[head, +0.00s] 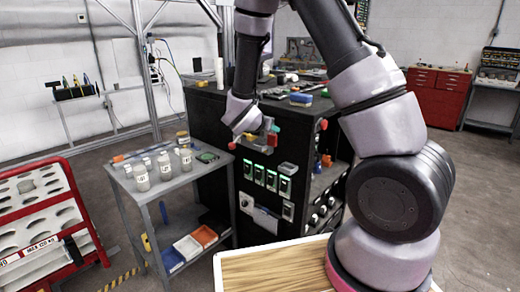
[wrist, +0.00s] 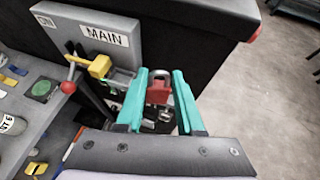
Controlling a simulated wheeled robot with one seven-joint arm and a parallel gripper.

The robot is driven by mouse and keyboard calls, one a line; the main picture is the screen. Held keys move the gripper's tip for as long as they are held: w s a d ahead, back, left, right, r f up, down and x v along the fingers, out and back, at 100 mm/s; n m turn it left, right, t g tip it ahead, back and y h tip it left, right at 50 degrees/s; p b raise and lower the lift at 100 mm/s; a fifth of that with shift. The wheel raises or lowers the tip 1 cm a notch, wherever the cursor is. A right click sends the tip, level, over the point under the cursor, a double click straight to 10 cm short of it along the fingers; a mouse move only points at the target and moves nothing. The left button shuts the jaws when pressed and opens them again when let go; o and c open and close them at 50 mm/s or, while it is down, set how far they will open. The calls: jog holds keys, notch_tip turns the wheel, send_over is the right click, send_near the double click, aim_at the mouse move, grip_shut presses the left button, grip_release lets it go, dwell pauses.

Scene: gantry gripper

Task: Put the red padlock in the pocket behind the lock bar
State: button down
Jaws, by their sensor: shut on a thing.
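The red padlock (wrist: 158,95) sits between the teal fingers of my gripper (wrist: 161,88), its metal shackle pointing away from my wrist. My gripper is shut on it. In the head view my gripper (head: 270,128) is at the upper front of the black cabinet, and a bit of red shows there. The grey panel (wrist: 72,32) labelled MAIN is just left of my gripper in the wrist view. A yellow piece (wrist: 100,66) sticks out of its face, with a grey ledge beside it. I cannot clearly make out the lock bar or its pocket.
A red ball knob (wrist: 68,87) on a lever stands left of the yellow piece. A grey side table (head: 165,182) with several jars stands left of the black cabinet (head: 205,115). Open floor (wrist: 275,90) lies right of the cabinet in the wrist view.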

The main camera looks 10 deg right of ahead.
aim_at(284, 111)
jog(key=shift+w+d+r+n+t+y, duration=0.4)
jog(key=shift+w+d+r+n+y, duration=0.1)
jog(key=shift+d+r+n+y, duration=0.35)
jog(key=shift+w+d+r+n+t+y, duration=0.4)
jog(key=shift+w+d+r+n+y, duration=0.2)
jog(key=shift+d+r, duration=0.35)
jog(key=shift+w+d+r+n+t+y, duration=0.45)
jog(key=shift+d+r+n+y, duration=0.25)
jog(key=shift+d, duration=0.35)
